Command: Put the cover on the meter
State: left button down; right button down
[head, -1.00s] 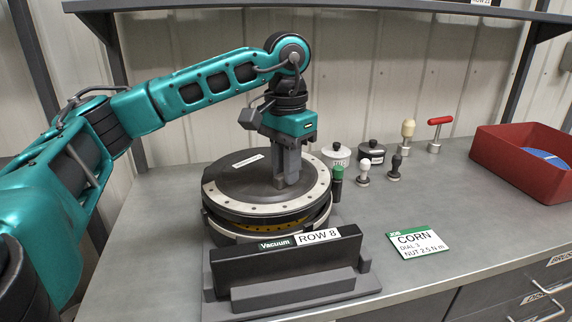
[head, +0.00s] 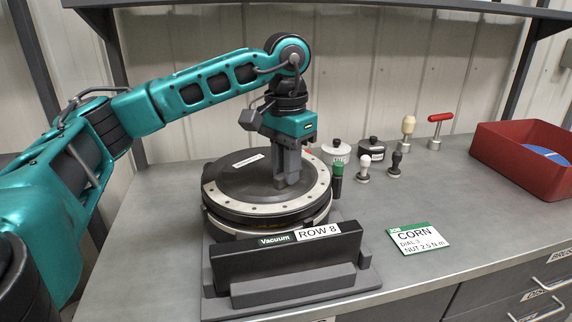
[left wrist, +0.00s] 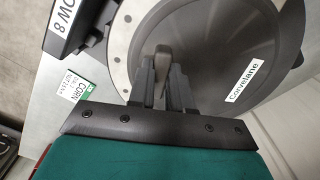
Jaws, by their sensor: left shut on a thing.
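The cover (head: 238,182) is a round dark disc with a pale, dotted ring near its rim and a white label. It lies on top of the round meter (head: 222,228), nearly level, and a thin strip of yellow shows below its edge. My left gripper (head: 287,183) points down at the right part of the cover and is shut on its knob. In the left wrist view the cover (left wrist: 205,60) fills much of the picture, with the knob (left wrist: 162,62) between the fingers. Whether the cover is fully seated cannot be told. My right gripper is not in view.
A black block labelled Vacuum, Row 8 (head: 290,260) stands in front of the meter. Right of it lie a Corn card (head: 418,240), a green-capped cylinder (head: 338,180), several knobbed tools and two lidded pots. A red bin (head: 520,158) stands far right.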

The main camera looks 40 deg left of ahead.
pick_arm(q)
jog(key=shift+f, duration=0.55)
dwell(1.5)
jog(key=c, duration=1)
grip_release()
jog(key=shift+o, duration=0.2)
jog(key=shift+c, duration=0.5)
jog(key=shift+r+p, duration=2.95)
jog(key=shift+r, duration=1.8)
